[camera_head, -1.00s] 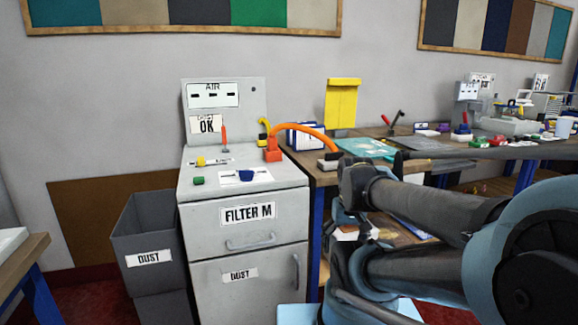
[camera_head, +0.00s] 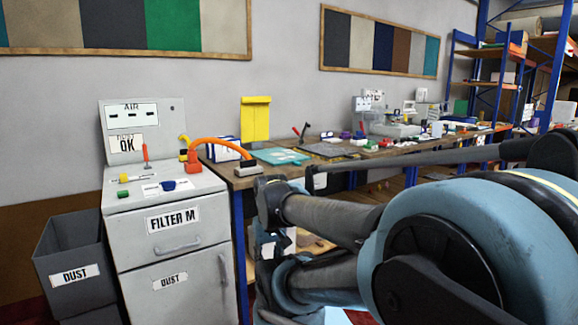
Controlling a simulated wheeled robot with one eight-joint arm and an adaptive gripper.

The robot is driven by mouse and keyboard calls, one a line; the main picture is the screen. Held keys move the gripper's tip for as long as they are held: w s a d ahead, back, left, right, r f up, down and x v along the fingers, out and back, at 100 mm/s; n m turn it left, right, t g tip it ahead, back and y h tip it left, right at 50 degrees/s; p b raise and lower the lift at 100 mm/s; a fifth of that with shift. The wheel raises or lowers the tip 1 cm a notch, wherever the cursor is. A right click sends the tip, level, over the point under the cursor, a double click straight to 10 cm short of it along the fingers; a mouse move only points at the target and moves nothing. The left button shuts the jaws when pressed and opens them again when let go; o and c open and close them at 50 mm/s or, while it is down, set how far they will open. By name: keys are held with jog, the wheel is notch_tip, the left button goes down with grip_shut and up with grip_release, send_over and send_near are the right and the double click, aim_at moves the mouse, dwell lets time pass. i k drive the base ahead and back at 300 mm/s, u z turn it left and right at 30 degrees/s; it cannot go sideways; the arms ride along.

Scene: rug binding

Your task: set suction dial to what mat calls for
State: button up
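A grey cabinet labelled "FILTER M" (camera_head: 205,233) stands at the left. On its sloped top is a blue knob (camera_head: 168,185) over a white label, which looks like a dial; its setting is too small to read. A yellow-ended control (camera_head: 124,179), a green button (camera_head: 123,194) and a red lever (camera_head: 146,155) are near it. A teal mat (camera_head: 280,156) lies on the bench to the right; no marking on it is readable. My arm reaches in from the right, in front of the bench. The end near my gripper (camera_head: 268,215) is far from the knob, and its fingers are not clear.
An orange hose (camera_head: 207,140) arches from the cabinet to the bench (camera_head: 236,181). A grey dust bin (camera_head: 72,257) stands left of the cabinet. A yellow panel (camera_head: 255,118) stands behind the bench. Blue shelving (camera_head: 483,95) is at the far right.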

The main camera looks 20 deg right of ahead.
aim_at(167, 186)
jog(key=k, duration=0.75)
jog(key=z, duration=0.45)
jog(key=i, duration=0.6)
jog(key=z, duration=0.65)
jog(key=i, duration=1.45)
jog(key=u, duration=0.45)
